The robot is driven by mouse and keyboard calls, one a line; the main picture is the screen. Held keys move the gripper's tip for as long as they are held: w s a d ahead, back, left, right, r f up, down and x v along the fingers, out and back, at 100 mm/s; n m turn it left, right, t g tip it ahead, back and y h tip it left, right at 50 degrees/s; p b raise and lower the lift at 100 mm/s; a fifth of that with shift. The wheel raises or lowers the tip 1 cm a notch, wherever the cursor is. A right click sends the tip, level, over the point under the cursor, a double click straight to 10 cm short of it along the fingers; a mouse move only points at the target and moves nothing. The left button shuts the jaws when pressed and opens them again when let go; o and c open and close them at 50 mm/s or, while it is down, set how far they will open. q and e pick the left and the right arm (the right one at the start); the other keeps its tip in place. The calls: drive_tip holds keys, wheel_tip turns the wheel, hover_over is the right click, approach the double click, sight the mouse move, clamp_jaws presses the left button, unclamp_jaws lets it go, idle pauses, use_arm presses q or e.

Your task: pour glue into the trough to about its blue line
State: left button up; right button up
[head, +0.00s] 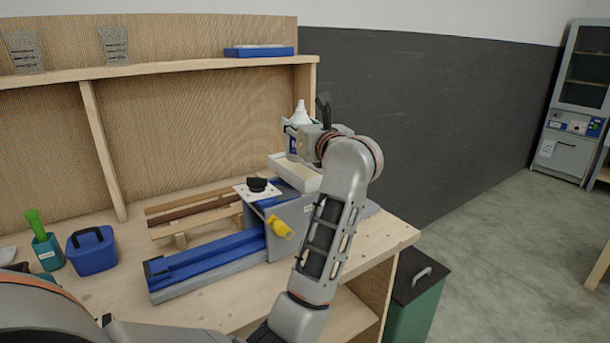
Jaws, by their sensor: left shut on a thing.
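The glue bottle (299,117) has a white pointed nozzle and a blue label, and its nozzle points up. My left gripper (305,142) is shut on it, above the machine at the right end of the bench; its fingers are mostly hidden behind the wrist. Just below the gripper is a pale open-topped box (292,174), which looks like the trough. My wrist and forearm cover part of it. Its inside and any blue line cannot be made out. My right gripper is not in view.
A grey and blue machine (215,262) with a yellow handle (280,227) lies on the wooden bench (120,290). Wooden strips (195,207) lie behind it. A blue caddy (92,250) and a teal pot (46,250) stand at left. A green bin (412,300) stands beside the bench.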

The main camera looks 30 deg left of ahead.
sight(302, 104)
use_arm(q)
drive_tip(key=shift+w+f+n, duration=0.2)
drive_tip(key=shift+f+n, duration=0.05)
drive_tip(key=shift+n, duration=0.05)
drive_tip(key=shift+d+r+n, duration=0.1)
drive_tip(key=shift+r+n, duration=0.2)
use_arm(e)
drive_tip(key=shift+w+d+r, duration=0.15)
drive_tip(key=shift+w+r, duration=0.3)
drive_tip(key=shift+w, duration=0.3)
